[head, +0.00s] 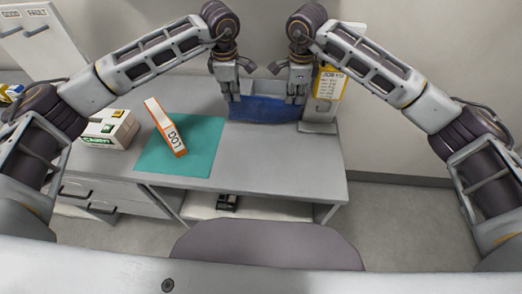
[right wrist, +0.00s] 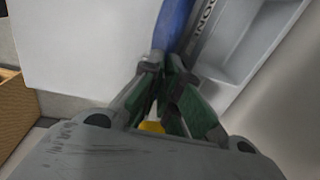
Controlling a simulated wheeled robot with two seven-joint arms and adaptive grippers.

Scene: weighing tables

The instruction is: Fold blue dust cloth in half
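The blue dust cloth (head: 264,109) is at the back of the grey table, spread between my two grippers. My left gripper (head: 235,98) points down at the cloth's left end, its fingertips together on the cloth. My right gripper (head: 293,98) points down at the cloth's right end. In the right wrist view its fingers (right wrist: 170,68) are shut on the cloth, which shows as a narrow blue strip (right wrist: 174,24) beyond the fingertips. I cannot tell how much of the cloth's lower edge rests on the table.
A grey stand with a yellow job card (head: 331,83) is close on the right of my right gripper. A teal mat (head: 203,158) holds an orange-and-white LOG binder (head: 166,128). A white labelled box (head: 110,128) stands left of it. The table's front right (head: 280,165) is bare.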

